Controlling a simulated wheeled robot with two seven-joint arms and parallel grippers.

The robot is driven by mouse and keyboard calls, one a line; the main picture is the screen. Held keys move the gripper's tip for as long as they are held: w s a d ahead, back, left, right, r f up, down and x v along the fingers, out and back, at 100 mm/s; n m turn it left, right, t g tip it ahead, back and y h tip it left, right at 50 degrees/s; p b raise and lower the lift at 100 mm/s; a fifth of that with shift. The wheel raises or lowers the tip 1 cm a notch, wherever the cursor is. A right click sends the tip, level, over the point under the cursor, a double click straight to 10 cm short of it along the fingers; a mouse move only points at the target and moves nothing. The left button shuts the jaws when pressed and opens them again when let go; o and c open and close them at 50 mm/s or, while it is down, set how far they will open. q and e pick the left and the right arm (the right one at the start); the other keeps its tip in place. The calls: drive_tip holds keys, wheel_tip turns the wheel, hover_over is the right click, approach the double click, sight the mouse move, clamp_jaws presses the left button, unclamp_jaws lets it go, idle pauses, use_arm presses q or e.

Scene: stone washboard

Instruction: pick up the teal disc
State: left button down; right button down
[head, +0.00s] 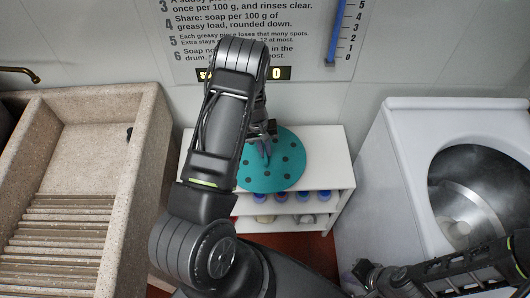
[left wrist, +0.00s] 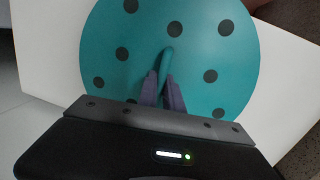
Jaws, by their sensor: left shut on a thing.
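The teal disc (head: 290,172) has dark round spots and a raised teal handle. In the head view it is over the top of the white shelf unit, partly behind my left arm. In the left wrist view the disc (left wrist: 200,60) fills the upper middle. My left gripper (head: 266,148) is at the disc's middle, and its two fingers (left wrist: 164,88) are shut on the handle. I cannot tell whether the disc touches the shelf top. My right gripper (head: 360,272) is low at the right in the head view, away from the disc; its jaws are not clear.
The white shelf unit (head: 338,165) holds several small bottles on a lower shelf. A stone washboard sink (head: 150,130) stands at the left. A white washing machine (head: 400,150) with an open round drum stands at the right. A rules board (head: 300,65) is on the wall behind.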

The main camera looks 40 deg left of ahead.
sight(265, 149)
use_arm(q)
wheel_tip(265, 149, up, 9)
drive_tip(key=shift+b, duration=0.5)
idle(0.3)
